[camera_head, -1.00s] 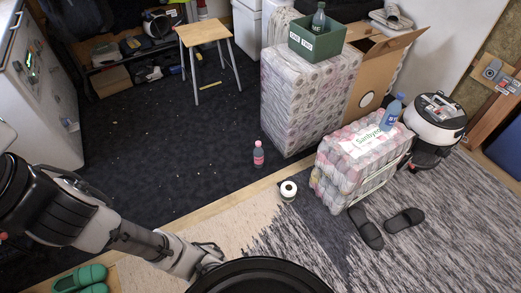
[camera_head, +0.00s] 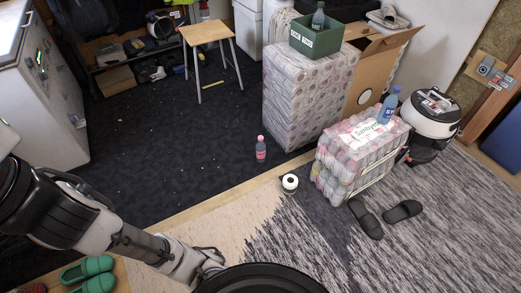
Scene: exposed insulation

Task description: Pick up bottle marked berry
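A small bottle with a pink label and pink cap (camera_head: 261,150) stands upright on the dark floor near the wooden threshold strip. Its writing is too small to read. A blue bottle (camera_head: 387,106) stands on the wrapped pack at the right. Another dark bluish bottle (camera_head: 318,18) stands in the green box on the tall stack. I cannot read a berry mark on any of them. My arm reaches from the left edge to the bottom middle, well short of the pink-labelled bottle. Its end passes behind my black round body part, and my gripper's fingers are hidden.
The wrapped pack (camera_head: 345,165), tall wrapped stack (camera_head: 300,100) and dark slippers (camera_head: 403,211) are to the right. A wooden stool (camera_head: 206,35) stands behind. Green shoes (camera_head: 88,268) lie lower left. Dark floor left of the bottle is mostly clear.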

